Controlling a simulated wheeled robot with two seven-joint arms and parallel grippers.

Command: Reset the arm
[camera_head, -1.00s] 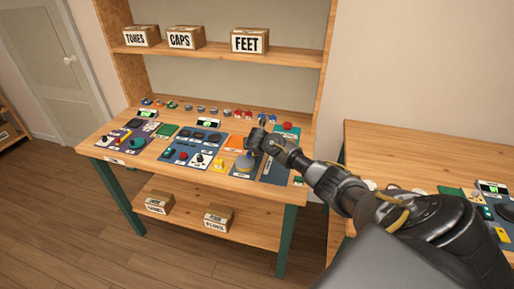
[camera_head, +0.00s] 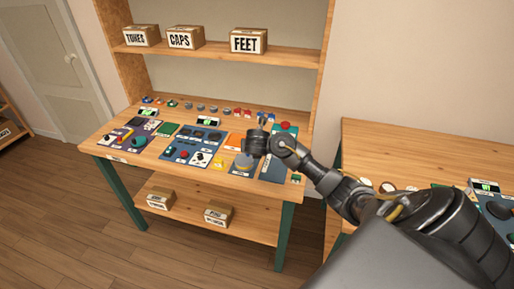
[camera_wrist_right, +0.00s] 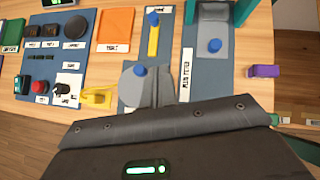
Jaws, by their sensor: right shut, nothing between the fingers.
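My right arm reaches in from the lower right in the head view. Its dark gripper (camera_head: 264,121) is shut and empty, with its fingers pointing up above the right part of the workbench (camera_head: 165,160). In the right wrist view the dark gripper body with a green light fills the bottom, and the fingertips cannot be made out. My left gripper is not in view.
Below the right gripper lie blue mats with grey parts, blue knobs (camera_wrist_right: 215,45) and a yellow piece (camera_wrist_right: 153,38). An orange square (camera_wrist_right: 115,25) and a purple block (camera_wrist_right: 264,71) lie nearby. A shelf holds the FEET box (camera_head: 248,41). A second table (camera_head: 400,150) stands at right.

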